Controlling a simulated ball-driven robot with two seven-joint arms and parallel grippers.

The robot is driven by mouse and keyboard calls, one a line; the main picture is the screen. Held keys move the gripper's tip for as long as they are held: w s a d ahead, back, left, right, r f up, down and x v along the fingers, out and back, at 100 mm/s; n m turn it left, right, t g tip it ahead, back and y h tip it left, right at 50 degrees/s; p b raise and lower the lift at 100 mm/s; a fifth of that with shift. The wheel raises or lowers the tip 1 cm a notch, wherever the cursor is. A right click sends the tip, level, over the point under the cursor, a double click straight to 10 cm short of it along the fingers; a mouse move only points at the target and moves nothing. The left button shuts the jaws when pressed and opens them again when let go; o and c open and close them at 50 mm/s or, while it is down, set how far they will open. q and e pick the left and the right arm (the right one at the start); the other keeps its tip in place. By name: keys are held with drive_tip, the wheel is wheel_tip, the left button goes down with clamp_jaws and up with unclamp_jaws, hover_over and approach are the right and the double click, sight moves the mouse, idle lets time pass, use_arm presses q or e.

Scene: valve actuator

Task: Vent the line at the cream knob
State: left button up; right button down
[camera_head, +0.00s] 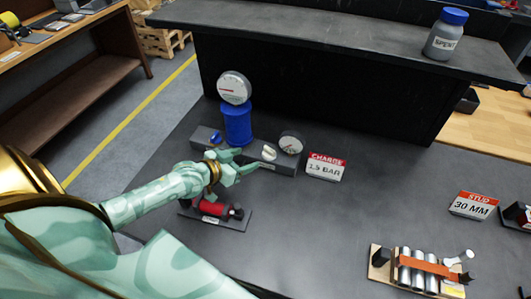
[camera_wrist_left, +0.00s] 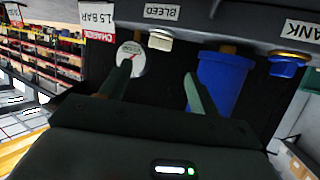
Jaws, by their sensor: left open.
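The cream knob (camera_head: 268,152) sits on the grey manifold bar (camera_head: 287,168), left of a small round gauge (camera_head: 291,143). In the left wrist view the cream knob (camera_wrist_left: 160,38) is beside a label reading BLEED (camera_wrist_left: 162,12). A blue knob (camera_head: 215,138) is farther left on the bar; it also shows in the wrist view (camera_wrist_left: 286,66). My left gripper (camera_head: 248,163) is open and empty, close to the front left of the cream knob. In the wrist view the cream knob lies beyond the gap between the fingers (camera_wrist_left: 159,74). My right gripper is out of view.
A blue cylinder (camera_head: 237,124) with a large gauge (camera_head: 234,87) stands behind the bar. A red cylinder on a plate (camera_head: 213,208) lies in front. A CHARGE 1.5 BAR card (camera_head: 326,168) stands right.

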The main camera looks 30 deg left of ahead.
sight(268, 150)
use_arm(q)
drive_tip(key=b+x, duration=0.3)
drive_tip(key=x, duration=0.7)
drive_tip(key=shift+w+d+f, duration=0.1)
drive_tip(key=shift+w, duration=0.1)
drive_tip(key=c, duration=1)
